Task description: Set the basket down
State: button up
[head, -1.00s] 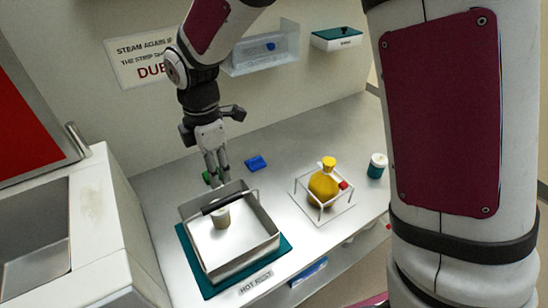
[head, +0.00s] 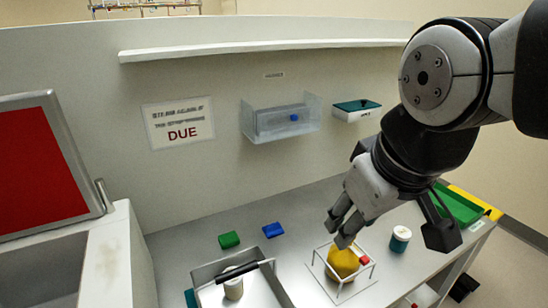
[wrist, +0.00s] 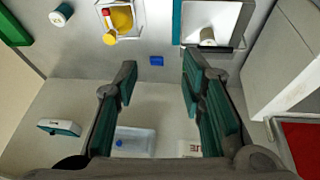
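The basket (head: 263,290) is a shallow grey metal tray with a bar handle, cut off by the bottom edge of the head view. A small cup (head: 233,289) stands inside it. A teal mat (head: 190,298) shows at its left edge. In the wrist view, the basket (wrist: 226,14) is at the top, with the teal mat (wrist: 177,20) along its side. My gripper (head: 345,226) is up and to the right of the basket, apart from it. The wrist view shows its fingers (wrist: 158,78) wide apart with nothing between them.
A wire stand holding a yellow flask (head: 343,262) is below my gripper. A teal-and-white jar (head: 400,239) stands right of it. Green (head: 229,239) and blue (head: 273,230) pieces lie behind the basket. A green tray (head: 459,206) is far right. A wall bin (head: 282,119) hangs behind.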

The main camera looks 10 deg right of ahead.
jog(key=shift+s+d+m+t, duration=0.2)
jog(key=shift+s+d+m, duration=0.1)
jog(key=shift+s+m, duration=0.45)
jog(key=shift+s+d+m+t, duration=0.25)
jog(key=shift+s+m, duration=0.3)
jog(key=shift+s, duration=0.25)
